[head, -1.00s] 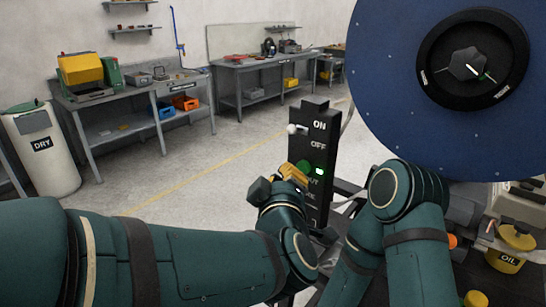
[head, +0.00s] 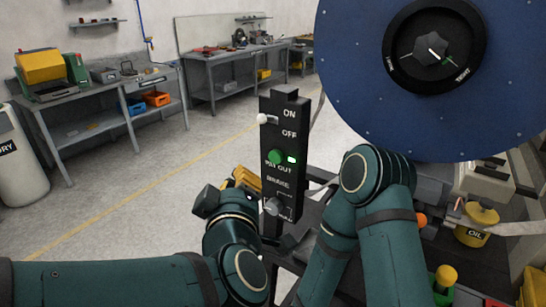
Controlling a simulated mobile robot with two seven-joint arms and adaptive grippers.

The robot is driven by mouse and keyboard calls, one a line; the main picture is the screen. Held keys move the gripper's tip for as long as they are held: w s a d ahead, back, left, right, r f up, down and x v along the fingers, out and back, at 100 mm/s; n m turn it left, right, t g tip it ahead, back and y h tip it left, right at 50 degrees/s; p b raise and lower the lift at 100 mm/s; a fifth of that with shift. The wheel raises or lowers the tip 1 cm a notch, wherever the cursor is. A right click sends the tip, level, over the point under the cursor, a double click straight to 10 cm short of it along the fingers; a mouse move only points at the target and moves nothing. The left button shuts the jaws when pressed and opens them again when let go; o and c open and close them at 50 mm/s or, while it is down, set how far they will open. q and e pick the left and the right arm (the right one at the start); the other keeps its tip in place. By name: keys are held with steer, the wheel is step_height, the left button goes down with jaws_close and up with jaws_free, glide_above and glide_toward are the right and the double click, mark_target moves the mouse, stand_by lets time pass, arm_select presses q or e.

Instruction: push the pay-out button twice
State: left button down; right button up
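The black control box (head: 285,150) stands upright in the middle of the head view. My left gripper (head: 243,180), with yellow fingers, is to the left of the box and lower than the button. It does not cover the button. Its finger gap is not clear, and I cannot tell if it touches the box edge. My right arm shows at the right; its gripper is hidden.
A white-tipped switch (head: 265,118) sits beside the ON and OFF labels. A silver knob (head: 273,207) is low on the box. The large blue reel (head: 350,100) fills the upper right. Open floor lies left of the box.

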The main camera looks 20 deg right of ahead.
jaws_close()
stand_by(1.2)
